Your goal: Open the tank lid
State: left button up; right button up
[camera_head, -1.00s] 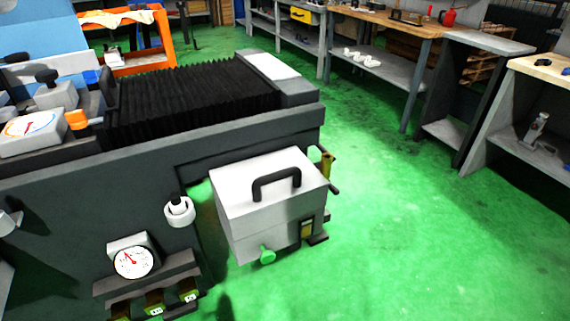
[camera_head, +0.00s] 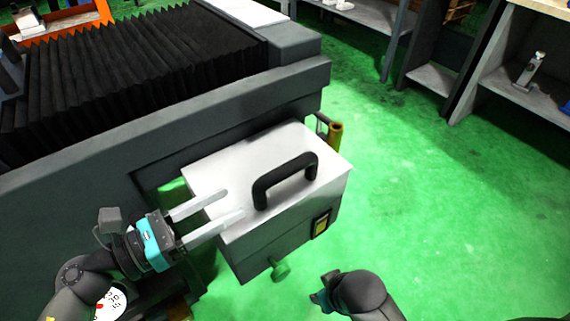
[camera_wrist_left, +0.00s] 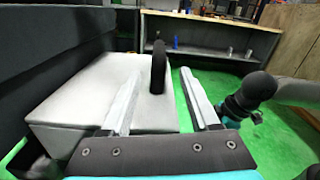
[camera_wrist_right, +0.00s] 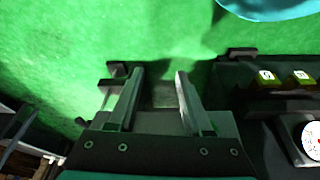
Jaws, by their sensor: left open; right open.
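The tank is a pale grey box with a light lid (camera_head: 232,165) at the side of the dark machine. A black arched handle (camera_head: 283,180) stands on the lid, which lies flat and closed. My left gripper (camera_head: 234,203) is open and empty, its fingers over the lid's left part and pointing at the handle, short of it. In the left wrist view the handle (camera_wrist_left: 158,66) shows upright ahead, between the fingertips in the picture. My right gripper (camera_wrist_right: 160,74) is open and empty, low in front of the tank; its fingers are hard to see in the head view.
The machine's dark bed (camera_head: 150,130) with black bellows (camera_head: 140,65) rises behind the tank. A green knob (camera_head: 281,268) and a brass-coloured pipe (camera_head: 335,132) stick out by the tank. Green floor (camera_head: 450,220) is open to the right, before shelves (camera_head: 520,80).

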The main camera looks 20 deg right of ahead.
aim_at(287, 171)
pick_arm(q)
jog(key=b+x, duration=0.1)
jog(key=x, duration=1)
jog(key=shift+w+d, duration=0.15)
jog(key=shift+d, duration=0.25)
jog(key=shift+x, duration=0.8)
pick_arm(e)
jog(key=shift+w+r+t, duration=0.15)
jog(key=shift+w+r, duration=0.05)
jog(key=shift+r, duration=0.55)
jog(key=shift+w+r+t, duration=0.15)
jog(key=shift+w+r, duration=0.05)
jog(key=shift+r, duration=0.5)
jog(key=shift+s, duration=0.1)
pick_arm(q)
grip_shut()
pick_arm(e)
jog(key=shift+s+f, duration=0.1)
jog(key=shift+f, duration=0.1)
jog(key=shift+r, duration=0.15)
